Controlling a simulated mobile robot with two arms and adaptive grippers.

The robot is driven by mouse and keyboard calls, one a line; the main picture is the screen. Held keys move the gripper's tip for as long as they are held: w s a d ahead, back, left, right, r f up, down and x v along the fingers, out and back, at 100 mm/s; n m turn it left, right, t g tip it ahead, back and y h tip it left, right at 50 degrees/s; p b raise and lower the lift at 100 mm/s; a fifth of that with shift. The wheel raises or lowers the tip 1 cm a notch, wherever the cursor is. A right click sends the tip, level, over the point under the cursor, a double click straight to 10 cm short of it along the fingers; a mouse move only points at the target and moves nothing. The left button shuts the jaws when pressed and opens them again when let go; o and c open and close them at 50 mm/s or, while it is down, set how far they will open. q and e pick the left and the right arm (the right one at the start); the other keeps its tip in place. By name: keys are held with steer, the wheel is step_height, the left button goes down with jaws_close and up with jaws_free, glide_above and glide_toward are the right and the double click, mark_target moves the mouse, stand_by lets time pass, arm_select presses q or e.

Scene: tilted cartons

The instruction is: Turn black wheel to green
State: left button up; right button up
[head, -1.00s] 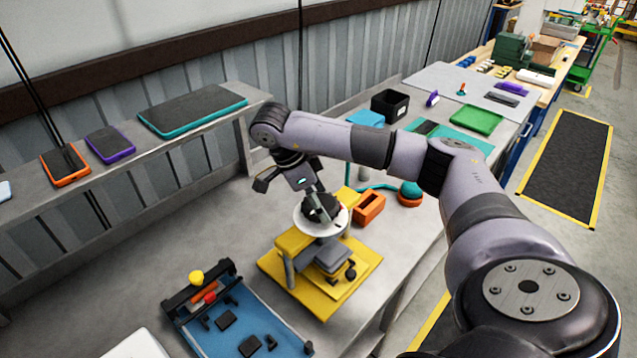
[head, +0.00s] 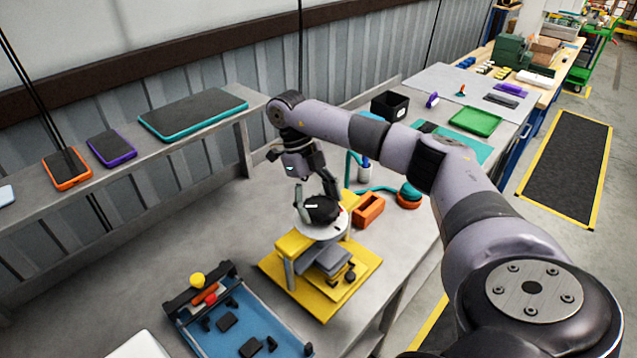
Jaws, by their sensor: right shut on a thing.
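The black wheel (head: 322,210) sits on top of a white disc (head: 327,230), which is mounted on a yellow stand (head: 330,300) on the grey table. My right gripper (head: 316,203) reaches down from above, its fingers on either side of the black wheel and shut on it. The fingers hide part of the wheel. I cannot make out a green mark on the disc. My left gripper is not in view.
An orange block (head: 369,211) with a slot stands just right of the stand. A blue tray (head: 245,325) with small black parts lies at the front left. A shelf (head: 190,140) with several flat devices runs along the wall.

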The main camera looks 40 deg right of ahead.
steer(key=m+y, duration=0.1)
steer(key=m, duration=0.2)
steer(key=shift+d, duration=0.1)
steer(key=m+y, duration=0.1)
steer(key=m, duration=0.1)
steer(key=shift+d+m, duration=0.1)
steer(key=shift+m, duration=0.2)
steer(key=m+y+p, duration=0.1)
steer(key=m, duration=0.1)
steer(key=m+t, duration=0.1)
steer(key=m, duration=0.2)
steer(key=shift+s+y+p, duration=0.15)
steer(key=shift+y+p, duration=0.2)
steer(key=shift+y, duration=0.05)
steer(key=m+t+p, duration=0.1)
steer(key=m, duration=0.2)
steer(key=m+t+y+p, duration=0.1)
steer(key=m+t, duration=0.1)
steer(key=m, duration=0.2)
steer(key=shift+s+d+m, duration=0.15)
steer(key=shift+s+m, duration=0.05)
steer(key=shift+m, duration=0.1)
steer(key=shift+m+t+p, duration=0.45)
steer(key=shift+m+t, duration=0.05)
steer(key=shift+m, duration=0.7)
steer(key=shift+s+m+t, duration=0.1)
steer(key=shift+m+t, duration=0.4)
steer(key=shift+m, duration=0.9)
steer(key=o, duration=1.1)
steer(key=shift+o, duration=0.2)
